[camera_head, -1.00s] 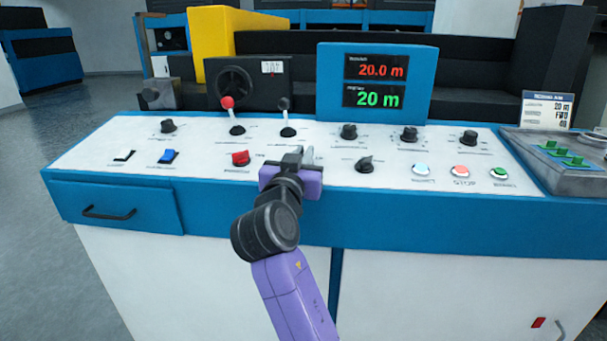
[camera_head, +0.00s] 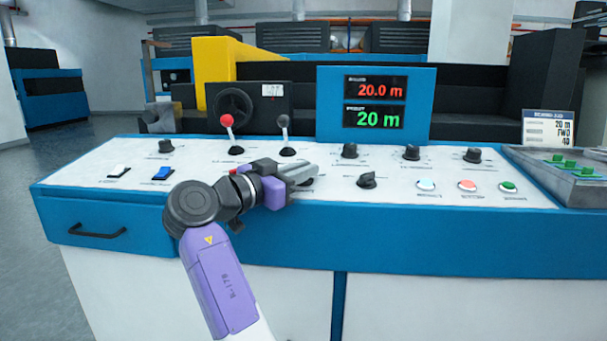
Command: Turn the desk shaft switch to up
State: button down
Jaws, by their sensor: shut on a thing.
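My purple and black gripper (camera_head: 308,172) reaches from the left over the middle of the white control panel (camera_head: 330,158). Its grey fingers are shut on a dark knob (camera_head: 306,184), most of which they hide. I cannot read the knob's label or tell which way it points. Another black rotary knob (camera_head: 366,180) stands just to the right of the fingers, apart from them. I cannot tell from the labels which control is the shaft switch.
Behind the gripper stand a red-topped lever (camera_head: 228,133) and a black-topped lever (camera_head: 285,134). A blue display box (camera_head: 376,104) rises at the back. A white rocker (camera_head: 119,170) and a blue rocker (camera_head: 162,173) are at left. Several buttons and knobs lie right.

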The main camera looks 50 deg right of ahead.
jog(key=shift+f, duration=0.1)
jog(key=c, duration=1.5)
grip_release()
jog(key=shift+a+p, duration=0.7)
jog(key=shift+a, duration=3.15)
